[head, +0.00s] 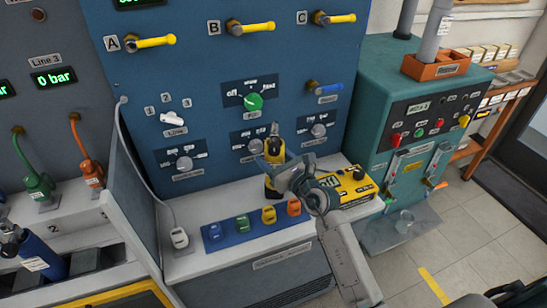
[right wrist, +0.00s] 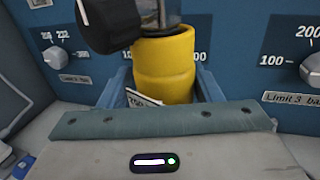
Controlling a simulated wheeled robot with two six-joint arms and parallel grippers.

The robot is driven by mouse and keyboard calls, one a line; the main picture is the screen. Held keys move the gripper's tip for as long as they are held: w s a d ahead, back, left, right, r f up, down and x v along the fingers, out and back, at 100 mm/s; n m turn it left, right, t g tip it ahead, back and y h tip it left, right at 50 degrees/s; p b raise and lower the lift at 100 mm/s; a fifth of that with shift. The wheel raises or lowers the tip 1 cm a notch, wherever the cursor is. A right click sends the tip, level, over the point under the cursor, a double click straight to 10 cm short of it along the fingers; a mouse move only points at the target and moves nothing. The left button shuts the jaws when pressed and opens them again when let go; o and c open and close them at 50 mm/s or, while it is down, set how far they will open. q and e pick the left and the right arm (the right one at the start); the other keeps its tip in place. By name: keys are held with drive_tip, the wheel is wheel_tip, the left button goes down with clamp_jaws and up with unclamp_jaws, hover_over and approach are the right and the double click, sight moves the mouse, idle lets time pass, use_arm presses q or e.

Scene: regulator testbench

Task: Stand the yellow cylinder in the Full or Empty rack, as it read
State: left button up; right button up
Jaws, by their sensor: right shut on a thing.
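The yellow cylinder (right wrist: 165,65) stands between the blue fingers of my right gripper (right wrist: 163,88) in the right wrist view. The gripper is shut on its body. A black knob (right wrist: 110,25) is at its top, and a white tag (right wrist: 142,98) hangs at its near side. In the head view the cylinder (head: 271,190) is upright, partly hidden by my right gripper (head: 276,168), in front of the blue panel above the white bench. I cannot tell whether its base touches the bench. My left gripper is not in view. I cannot make out any Full or Empty label.
The blue panel (head: 215,85) with valves and knobs rises behind. The white bench (head: 190,262) carries a blue strip (head: 228,232) of coloured blocks, a white handheld device (head: 179,238) and a yellow-black box (head: 357,186). A dark blue cylinder (head: 38,255) leans at the left.

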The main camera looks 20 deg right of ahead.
drive_tip(key=o, duration=1.2)
drive_tip(key=shift+c, duration=0.2)
